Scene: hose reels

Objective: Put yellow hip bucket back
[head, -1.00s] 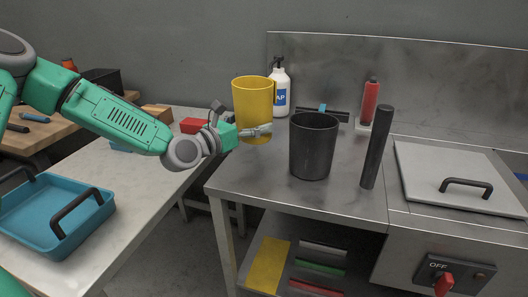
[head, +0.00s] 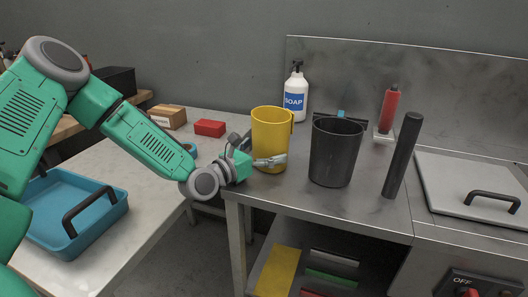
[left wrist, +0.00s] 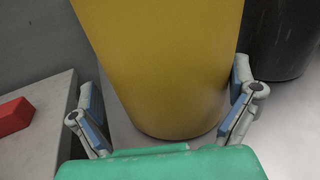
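The yellow bucket (head: 271,138) stands upright at the left end of the metal counter (head: 290,205), left of the black bucket (head: 335,152). In the left wrist view the yellow bucket (left wrist: 165,65) fills the middle, and its base appears to rest on the counter. My left gripper (head: 262,161) is low at its near side. Its fingers (left wrist: 165,105) are spread on both sides of the bucket, with a visible gap at the left finger. The left gripper looks open around the bucket. My right gripper is not in view.
A soap bottle (head: 295,97) stands behind the yellow bucket. A dark cylinder (head: 402,157) and a red bottle (head: 389,110) are to the right. A blue tray (head: 75,212) and a red block (head: 210,128) are on the white table. A floor gap separates table and counter.

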